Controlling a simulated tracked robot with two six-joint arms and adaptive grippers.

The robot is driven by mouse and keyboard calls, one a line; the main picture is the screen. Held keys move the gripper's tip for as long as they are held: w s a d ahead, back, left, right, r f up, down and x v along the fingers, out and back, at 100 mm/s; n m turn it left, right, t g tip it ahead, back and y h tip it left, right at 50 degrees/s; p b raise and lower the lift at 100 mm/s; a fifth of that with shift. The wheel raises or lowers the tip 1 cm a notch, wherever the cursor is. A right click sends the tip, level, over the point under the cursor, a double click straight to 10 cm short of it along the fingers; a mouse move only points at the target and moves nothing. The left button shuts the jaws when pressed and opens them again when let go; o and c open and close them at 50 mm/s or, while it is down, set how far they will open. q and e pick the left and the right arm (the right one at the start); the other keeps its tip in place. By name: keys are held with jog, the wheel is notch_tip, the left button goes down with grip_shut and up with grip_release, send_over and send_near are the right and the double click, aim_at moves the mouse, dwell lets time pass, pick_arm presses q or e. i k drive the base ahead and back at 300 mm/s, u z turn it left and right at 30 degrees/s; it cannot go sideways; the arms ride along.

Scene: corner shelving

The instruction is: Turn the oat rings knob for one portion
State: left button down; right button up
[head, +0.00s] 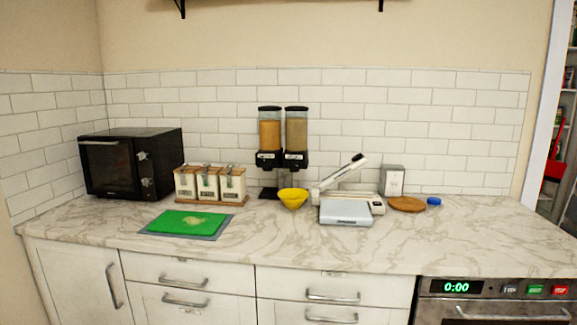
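A double cereal dispenser stands against the tiled wall in the middle of the counter. Its left hopper (270,134) holds orange-brown contents and its right hopper (296,135) holds duller tan contents. Each has a black lower housing: the left housing (268,160) and the right housing (295,160). The labels are too small to read, so I cannot tell which side is oat rings. A yellow bowl (293,198) sits on the counter in front of the dispenser, below the right hopper. Neither of my grippers is in view.
A black microwave (110,165), three canisters on a wooden tray (212,202) and a green board (188,222) are left. Front counter is clear.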

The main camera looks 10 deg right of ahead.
aim_at(293, 163)
jog(key=i, duration=0.9)
